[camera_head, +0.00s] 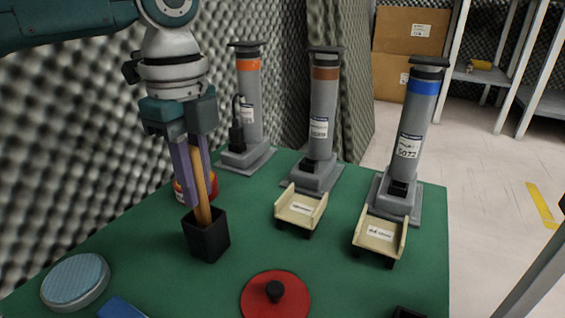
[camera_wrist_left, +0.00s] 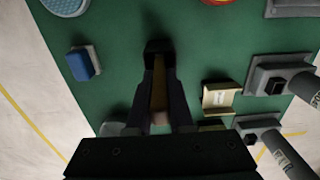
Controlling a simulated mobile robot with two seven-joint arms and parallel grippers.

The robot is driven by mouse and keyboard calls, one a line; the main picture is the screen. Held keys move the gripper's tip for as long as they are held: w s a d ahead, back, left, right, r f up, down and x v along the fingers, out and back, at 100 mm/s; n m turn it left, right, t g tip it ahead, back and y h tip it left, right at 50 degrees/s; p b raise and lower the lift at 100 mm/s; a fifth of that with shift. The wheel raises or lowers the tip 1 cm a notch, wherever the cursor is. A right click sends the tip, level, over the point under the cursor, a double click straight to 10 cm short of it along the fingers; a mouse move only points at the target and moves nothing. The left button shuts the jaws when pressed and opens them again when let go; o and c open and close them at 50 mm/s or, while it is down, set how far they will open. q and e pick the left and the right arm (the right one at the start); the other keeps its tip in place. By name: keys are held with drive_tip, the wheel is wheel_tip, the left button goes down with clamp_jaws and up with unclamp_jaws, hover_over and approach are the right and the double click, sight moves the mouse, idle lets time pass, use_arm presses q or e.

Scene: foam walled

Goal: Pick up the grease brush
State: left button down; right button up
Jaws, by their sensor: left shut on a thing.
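The grease brush (camera_head: 202,196) shows as a wooden handle standing nearly upright in a square black cup (camera_head: 207,239) on the green table. Its lower end is hidden inside the cup. My left gripper (camera_head: 198,188) points down with its purple fingers shut on the handle just above the cup. In the left wrist view the handle (camera_wrist_left: 158,96) lies between the two dark fingers, and the black cup (camera_wrist_left: 158,47) is beyond them. My right gripper is not in view.
Three grey cylinders with orange (camera_head: 249,64), brown (camera_head: 326,73) and blue (camera_head: 424,88) bands stand at the back. Two cream trays (camera_head: 299,208) (camera_head: 379,237) sit before them.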

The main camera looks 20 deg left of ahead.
use_arm(q)
wheel_tip(320, 180, up, 20)
drive_tip(key=p, duration=1.2)
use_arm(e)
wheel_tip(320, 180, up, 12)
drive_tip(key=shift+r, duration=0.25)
